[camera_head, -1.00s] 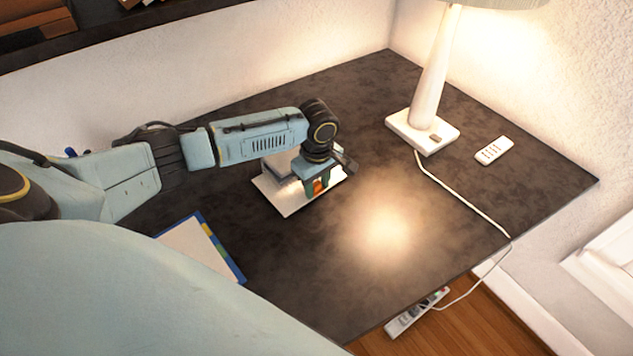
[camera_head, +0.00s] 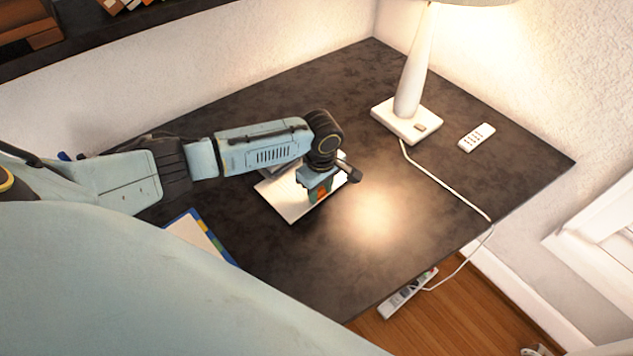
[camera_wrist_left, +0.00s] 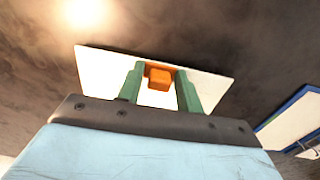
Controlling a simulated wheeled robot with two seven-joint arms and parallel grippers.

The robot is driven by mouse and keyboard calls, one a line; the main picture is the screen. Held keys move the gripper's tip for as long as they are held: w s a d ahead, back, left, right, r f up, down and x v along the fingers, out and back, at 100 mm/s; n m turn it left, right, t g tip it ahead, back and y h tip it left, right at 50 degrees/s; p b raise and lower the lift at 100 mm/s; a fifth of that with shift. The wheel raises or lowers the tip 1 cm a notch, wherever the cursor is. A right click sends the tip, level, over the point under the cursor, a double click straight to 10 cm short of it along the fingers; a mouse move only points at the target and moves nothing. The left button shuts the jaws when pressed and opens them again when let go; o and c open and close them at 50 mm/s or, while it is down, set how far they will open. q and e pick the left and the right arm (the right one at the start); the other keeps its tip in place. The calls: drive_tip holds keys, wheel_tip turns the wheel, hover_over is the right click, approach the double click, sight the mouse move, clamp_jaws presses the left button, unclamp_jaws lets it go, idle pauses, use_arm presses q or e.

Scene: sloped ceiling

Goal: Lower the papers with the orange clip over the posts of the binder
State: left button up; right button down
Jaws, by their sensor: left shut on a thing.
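The white papers (camera_head: 283,205) are in my left gripper (camera_head: 320,192), over the middle of the dark table. The orange clip (camera_wrist_left: 159,78) shows at the papers' near edge in the left wrist view, between the green fingers of my left gripper (camera_wrist_left: 160,85). The fingers are shut on it. The papers (camera_wrist_left: 105,70) extend out on both sides of the fingers. A blue-edged item with coloured tabs (camera_head: 212,236) lies at the table's left front, partly hidden by my body. It may be the binder; no posts show. My right gripper is out of view.
A white lamp (camera_head: 407,120) stands at the back right, with a remote (camera_head: 477,137) beside it. The lamp's cord (camera_head: 445,188) runs over the right edge to a power strip (camera_head: 407,294) on the floor. The table's front right is clear.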

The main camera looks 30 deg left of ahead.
use_arm(q)
drive_tip(key=shift+s+d+p, duration=0.25)
drive_tip(key=shift+d+p, duration=0.2)
drive_tip(key=shift+d, duration=0.3)
drive_tip(key=shift+s+d+p, duration=0.2)
drive_tip(key=shift+d+p, duration=0.25)
drive_tip(key=shift+d, duration=0.3)
drive_tip(key=o, duration=1.1)
drive_tip(key=shift+r, duration=0.1)
wheel_tip(320, 180, up, 13)
drive_tip(key=p, duration=0.2)
drive_tip(key=shift+r, duration=0.2)
